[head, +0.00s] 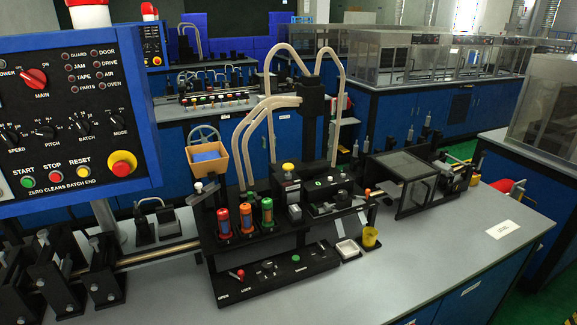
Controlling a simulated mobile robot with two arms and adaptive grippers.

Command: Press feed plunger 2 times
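A yellow round knob (287,167) stands upright on a black block at the back of the dark machine (262,262) on the grey bench. It looks like a plunger top, but no label on it can be read. A small green button (295,258) sits on the machine's sloped front panel, beside a red-knobbed lever (240,274). Red, orange and green cylinders stand in a row behind that panel. Neither of my grippers shows in the head view, and nothing is touching the yellow knob.
A blue control panel (75,115) fills the upper left. Beige hoses (270,110) arch over the machine. A hinged clear-topped frame (405,168) stands right of it, with a yellow cup (370,237) nearer. The bench's front right (440,255) is clear except for a white label (503,229).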

